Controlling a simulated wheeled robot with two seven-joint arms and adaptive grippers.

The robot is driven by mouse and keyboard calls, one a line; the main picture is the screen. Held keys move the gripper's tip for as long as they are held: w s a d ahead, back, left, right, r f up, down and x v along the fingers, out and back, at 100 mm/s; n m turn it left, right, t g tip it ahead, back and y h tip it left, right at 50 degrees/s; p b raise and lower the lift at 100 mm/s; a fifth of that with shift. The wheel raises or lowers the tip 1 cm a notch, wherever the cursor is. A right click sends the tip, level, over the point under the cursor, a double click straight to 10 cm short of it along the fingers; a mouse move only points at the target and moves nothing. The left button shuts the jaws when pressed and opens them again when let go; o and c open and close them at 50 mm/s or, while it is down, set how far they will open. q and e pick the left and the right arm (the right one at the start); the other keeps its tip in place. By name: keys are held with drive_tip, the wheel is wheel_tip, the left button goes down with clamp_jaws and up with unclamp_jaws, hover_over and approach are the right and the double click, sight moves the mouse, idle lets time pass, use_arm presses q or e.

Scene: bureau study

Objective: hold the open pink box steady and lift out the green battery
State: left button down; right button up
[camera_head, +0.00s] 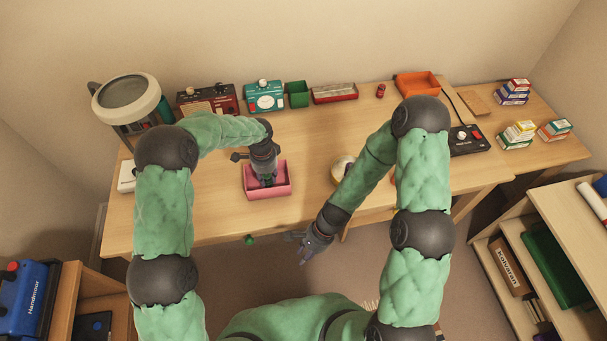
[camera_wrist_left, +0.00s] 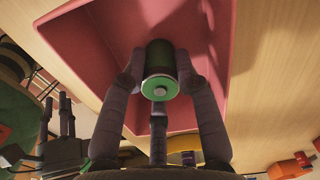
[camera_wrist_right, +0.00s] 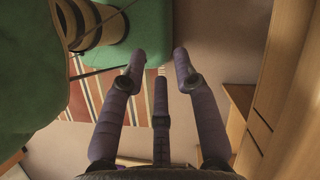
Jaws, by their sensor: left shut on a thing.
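The open pink box (camera_head: 283,192) stands on the desk close to its front edge. It also fills much of the left wrist view (camera_wrist_left: 215,25). My left gripper (camera_head: 267,179) reaches down into the box from above. In the left wrist view, its fingers (camera_wrist_left: 160,80) are closed around the green battery (camera_wrist_left: 160,56), whose round metal end faces the camera. The battery is within the box's outline; whether it touches the floor of the box I cannot tell. My right gripper (camera_head: 302,243) is open and empty, in front of the desk edge and apart from the box. Its spread fingers show in the right wrist view (camera_wrist_right: 158,75).
The desk (camera_head: 220,220) is clear around the box. A yellowish round object (camera_head: 342,168) stands to the right, partly behind my right arm. Radios (camera_head: 208,98), a green bin (camera_head: 297,94) and an orange tray (camera_head: 416,84) line the back. A lamp-like magnifier (camera_head: 127,98) stands at left.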

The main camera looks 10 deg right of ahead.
drive_tip(key=w+a+r+m+y, duration=0.2)
drive_tip(key=w+r+m, duration=0.1)
drive_tip(key=w+r, duration=0.1)
drive_tip(key=w+a+r+m+y, duration=0.2)
drive_tip(key=w+a+r+m, duration=0.1)
drive_tip(key=w+r, duration=0.1)
drive_tip(key=w+a+r+m+t+y, duration=0.1)
drive_tip(key=w+a+r+m+y, duration=0.1)
drive_tip(key=w+r+m, duration=0.1)
drive_tip(key=shift+w+a+r+m, duration=0.2)
drive_tip(key=shift+w+m, duration=0.1)
drive_tip(key=shift+w, duration=0.1)
drive_tip(key=shift+w+a+r+m, duration=0.15)
drive_tip(key=shift+w+r+m, duration=0.05)
drive_tip(key=shift+w+m, duration=0.15)
drive_tip(key=w+d+r+n+t+y, duration=0.1)
drive_tip(key=w+d+r+n+y, duration=0.2)
drive_tip(key=w+d, duration=0.7)
drive_tip(key=shift+n, duration=0.65)
drive_tip(key=x, duration=0.3)
drive_tip(key=s+f+x, duration=0.1)
drive_tip(key=x, duration=0.3)
drive_tip(key=s+x, duration=0.1)
drive_tip(key=x, duration=0.2)
drive_tip(key=shift+d+f, duration=0.1)
drive_tip(key=shift+f, duration=0.15)
clamp_jaws()
drive_tip(key=shift+w, duration=0.1)
